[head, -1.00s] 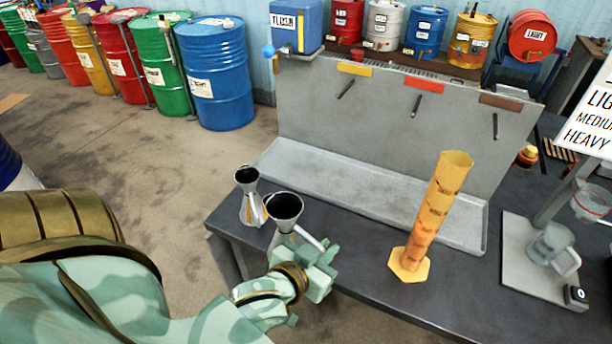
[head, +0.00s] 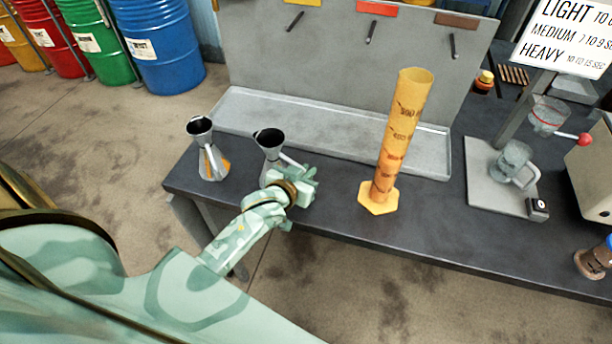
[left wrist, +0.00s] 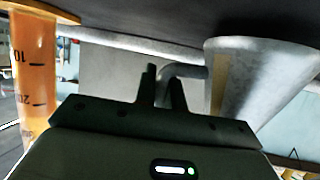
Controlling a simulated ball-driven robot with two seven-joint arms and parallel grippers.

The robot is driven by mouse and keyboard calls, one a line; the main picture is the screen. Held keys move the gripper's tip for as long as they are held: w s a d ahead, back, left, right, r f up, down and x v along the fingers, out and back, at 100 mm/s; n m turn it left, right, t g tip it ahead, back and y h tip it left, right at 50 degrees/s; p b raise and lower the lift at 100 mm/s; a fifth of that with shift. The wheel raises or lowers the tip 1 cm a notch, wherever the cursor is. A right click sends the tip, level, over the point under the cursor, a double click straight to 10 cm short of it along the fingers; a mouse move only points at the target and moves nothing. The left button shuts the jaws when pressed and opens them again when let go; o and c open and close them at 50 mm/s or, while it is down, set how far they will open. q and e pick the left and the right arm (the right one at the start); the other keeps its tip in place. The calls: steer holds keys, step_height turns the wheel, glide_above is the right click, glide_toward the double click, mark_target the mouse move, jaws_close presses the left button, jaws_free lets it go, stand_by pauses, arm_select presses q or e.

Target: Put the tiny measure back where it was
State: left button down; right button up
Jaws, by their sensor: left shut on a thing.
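A small grey metal measure (head: 271,142) with a funnel mouth is near the bench's front edge in the head view. My left gripper (head: 298,174) is shut on its curved handle, on the measure's right side. In the left wrist view the handle (left wrist: 185,72) runs between the fingers to the measure's cone (left wrist: 255,85). The measure looks upright, with its base at or very close to the bench top; the gripper hides part of its lower body. A second metal measure (head: 208,158) stands to its left. My right gripper is not in view.
A tall orange graduated cylinder (head: 398,135) stands right of the gripper. A grey tray (head: 420,155) with a backboard lies behind. A grey stand plate (head: 485,180) with a glass mug is farther right. The dark bench (head: 330,220) is clear in front.

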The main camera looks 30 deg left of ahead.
arm_select(q)
steer(key=shift+f, duration=0.45)
steer(key=shift+r, duration=0.15)
steer(key=c, duration=1.8)
jaws_free()
steer(key=shift+f, duration=0.2)
steer(key=shift+c, duration=0.2)
steer(key=o, duration=0.4)
steer(key=shift+c, duration=0.2)
steer(key=shift+r, duration=0.1)
steer(key=shift+s+r, duration=0.15)
steer(key=p+v, duration=0.2)
steer(key=v, duration=0.9)
steer(key=shift+s, duration=0.35)
steer(key=shift+d, duration=0.1)
